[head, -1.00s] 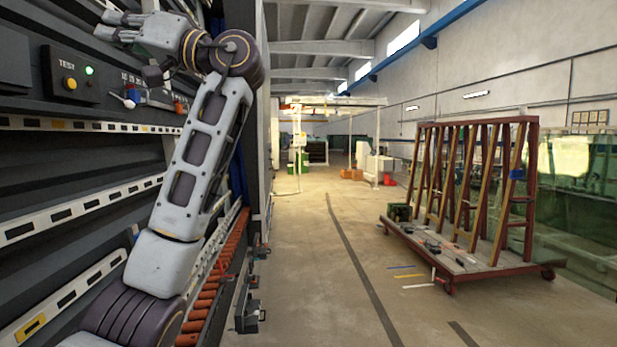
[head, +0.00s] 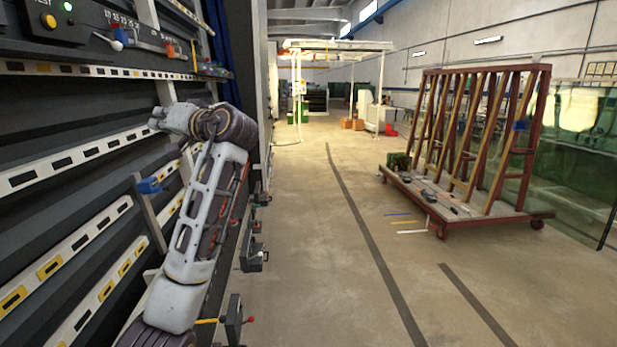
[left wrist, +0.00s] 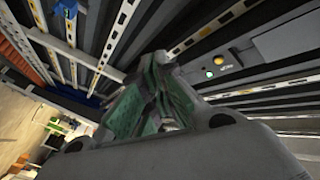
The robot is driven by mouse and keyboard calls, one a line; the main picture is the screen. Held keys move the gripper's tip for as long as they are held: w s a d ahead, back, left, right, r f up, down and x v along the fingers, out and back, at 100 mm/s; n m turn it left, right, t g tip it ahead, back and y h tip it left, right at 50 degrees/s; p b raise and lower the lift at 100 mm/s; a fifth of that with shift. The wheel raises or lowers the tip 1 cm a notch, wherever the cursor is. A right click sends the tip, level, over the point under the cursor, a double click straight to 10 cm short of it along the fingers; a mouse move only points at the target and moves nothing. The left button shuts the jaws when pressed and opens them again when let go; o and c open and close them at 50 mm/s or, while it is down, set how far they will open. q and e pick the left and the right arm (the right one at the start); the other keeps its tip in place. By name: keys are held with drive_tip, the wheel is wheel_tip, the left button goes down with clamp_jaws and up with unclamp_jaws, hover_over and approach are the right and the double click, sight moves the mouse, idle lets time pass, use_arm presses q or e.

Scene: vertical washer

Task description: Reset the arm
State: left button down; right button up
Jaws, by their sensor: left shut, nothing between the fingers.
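My left arm rises from the bottom left of the head view, beside the dark vertical washer (head: 60,110). Its gripper (head: 157,122) points left in front of the washer's slotted rails, below the control panel (head: 85,18). In the left wrist view the gripper's green-lined fingers (left wrist: 152,95) are closed together and hold nothing. The panel's lit green lamp (left wrist: 219,61) and yellow button (left wrist: 210,74) show to the right of the fingers there. My right gripper is in neither view.
A red-brown A-frame rack (head: 470,150) stands on the right, by greenish glass sheets (head: 585,150).

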use_arm(q)
wheel_tip(320, 180, down, 30)
drive_tip(key=d+m+h, duration=0.2)
drive_tip(key=m+h, duration=0.3)
drive_tip(key=h, duration=0.2)
drive_tip(key=s+d+f+m+h, duration=0.1)
drive_tip(key=s+f+h, duration=0.1)
drive_tip(key=s+f, duration=0.5)
drive_tip(key=s+d+f+m+h, duration=0.1)
drive_tip(key=s+f+h, duration=0.15)
drive_tip(key=f, duration=0.85)
drive_tip(key=s+d+f+g+h, duration=0.2)
drive_tip(key=s+d+f+g, duration=0.15)
drive_tip(key=s+f, duration=0.6)
drive_tip(key=s+d+f+g+h, duration=0.2)
drive_tip(key=s+d+f+h, duration=0.15)
drive_tip(key=s, duration=1.05)
drive_tip(key=s+f+m, duration=0.1)
drive_tip(key=s+f, duration=0.2)
drive_tip(key=f, duration=3.1)
drive_tip(key=s+a+f+g, duration=0.1)
drive_tip(key=s+a+f, duration=0.1)
drive_tip(key=s+f, duration=0.7)
drive_tip(key=s+a+f+g, duration=0.1)
drive_tip(key=s+a+f, duration=0.1)
drive_tip(key=s+f, duration=0.8)
drive_tip(key=s, duration=0.3)
drive_tip(key=shift+s+y, duration=0.2)
drive_tip(key=shift+y, duration=0.2)
